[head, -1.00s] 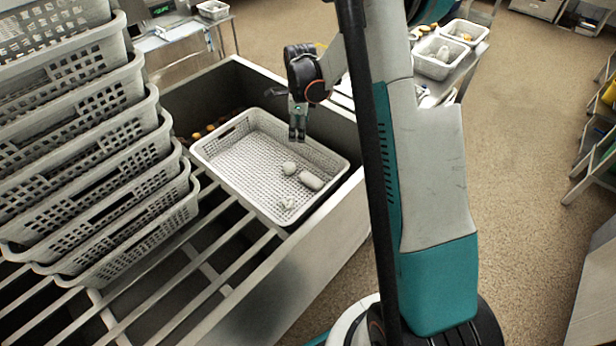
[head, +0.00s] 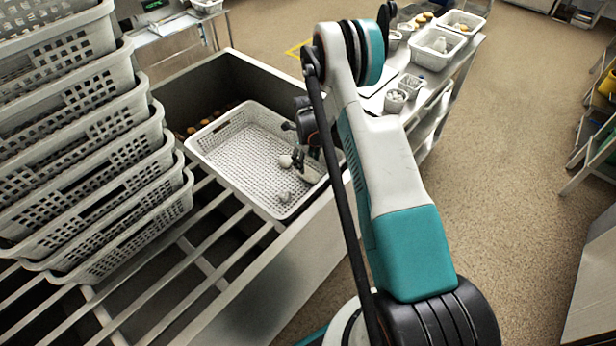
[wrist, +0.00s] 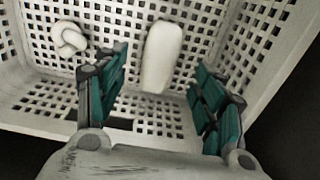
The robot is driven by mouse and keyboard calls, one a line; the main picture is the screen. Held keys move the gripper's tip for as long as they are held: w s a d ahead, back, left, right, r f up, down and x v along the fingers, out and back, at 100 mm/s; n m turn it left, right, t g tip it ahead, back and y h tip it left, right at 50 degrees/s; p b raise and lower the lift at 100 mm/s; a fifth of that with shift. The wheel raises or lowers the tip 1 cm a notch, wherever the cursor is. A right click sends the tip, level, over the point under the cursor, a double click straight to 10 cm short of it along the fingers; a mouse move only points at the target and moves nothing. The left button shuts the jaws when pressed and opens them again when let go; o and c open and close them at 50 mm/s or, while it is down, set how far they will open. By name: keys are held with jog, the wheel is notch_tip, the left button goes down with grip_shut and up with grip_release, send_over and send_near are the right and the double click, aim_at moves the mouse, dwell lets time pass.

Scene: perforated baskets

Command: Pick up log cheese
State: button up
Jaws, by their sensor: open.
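The log cheese (wrist: 163,55) is a white rounded cylinder lying on the floor of a white perforated basket (wrist: 150,128). In the wrist view it lies between the two teal-padded fingers of my gripper (wrist: 160,98), with a gap on each side. My gripper is open and empty. In the head view my gripper (head: 308,165) is down inside the basket (head: 215,172), and it partly covers the log cheese (head: 312,176) there.
A white knotted piece (wrist: 68,38) lies left of the log; in the head view it is near the basket's front (head: 284,196). A round white piece (head: 285,161) lies beside my gripper. Stacked baskets (head: 90,150) stand at left. The basket walls are close around my gripper.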

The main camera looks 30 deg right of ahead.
aim_at(308, 171)
jog(key=shift+s+d+f+b, duration=0.15)
jog(key=shift+f+b, duration=0.45)
jog(key=shift+f, duration=1.2)
jog(key=shift+s+a+f+b, duration=0.15)
jog(key=shift+f+b, duration=0.45)
jog(key=shift+f, duration=1.15)
jog(key=shift+s+d+r, duration=0.1)
jog(key=c, duration=1.3)
